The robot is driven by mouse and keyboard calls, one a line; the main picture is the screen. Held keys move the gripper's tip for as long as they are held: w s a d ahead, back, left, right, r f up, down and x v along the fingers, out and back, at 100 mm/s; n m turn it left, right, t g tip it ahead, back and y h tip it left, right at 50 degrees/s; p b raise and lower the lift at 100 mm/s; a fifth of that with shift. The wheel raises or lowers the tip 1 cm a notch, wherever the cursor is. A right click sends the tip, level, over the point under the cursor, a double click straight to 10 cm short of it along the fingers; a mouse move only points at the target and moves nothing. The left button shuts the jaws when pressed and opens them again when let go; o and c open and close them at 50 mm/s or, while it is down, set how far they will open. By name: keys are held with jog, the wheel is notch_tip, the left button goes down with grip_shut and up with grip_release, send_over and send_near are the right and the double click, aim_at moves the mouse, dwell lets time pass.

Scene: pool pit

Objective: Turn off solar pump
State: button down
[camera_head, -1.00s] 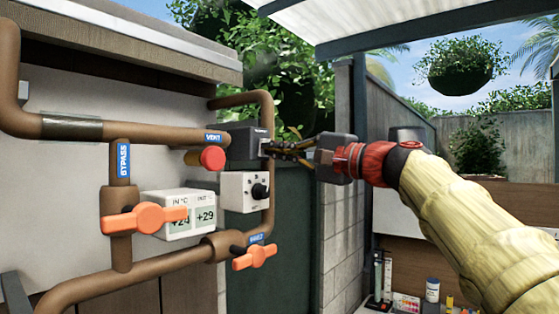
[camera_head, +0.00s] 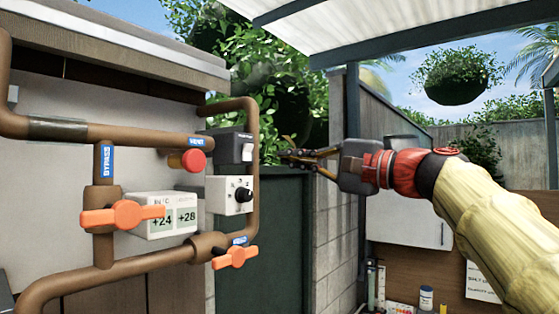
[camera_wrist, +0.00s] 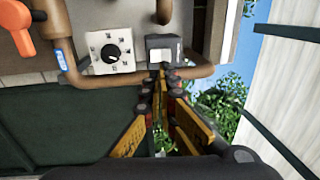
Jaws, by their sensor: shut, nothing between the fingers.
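A dark grey switch box (camera_head: 226,145) with a white rocker switch (camera_head: 247,152) is mounted on the wall among the brown pipes. It also shows in the wrist view (camera_wrist: 168,42), where its light rocker faces me. The small label on the box is too blurred to read. My gripper (camera_head: 288,157) is shut and empty, to the right of the box and apart from it in the head view. In the wrist view the fingertips (camera_wrist: 165,70) show just below the box, over the pipe.
A white box with a black knob (camera_head: 243,195) sits below the switch box. Around it are a red knob (camera_head: 194,160), orange valve handles (camera_head: 122,216) and a temperature display (camera_head: 170,215). A brown pipe (camera_head: 255,135) runs close beside the switch. Free air lies right of it.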

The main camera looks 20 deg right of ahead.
jog(key=v, duration=0.4)
jog(key=shift+s+d, duration=0.2)
jog(key=shift+s, duration=0.1)
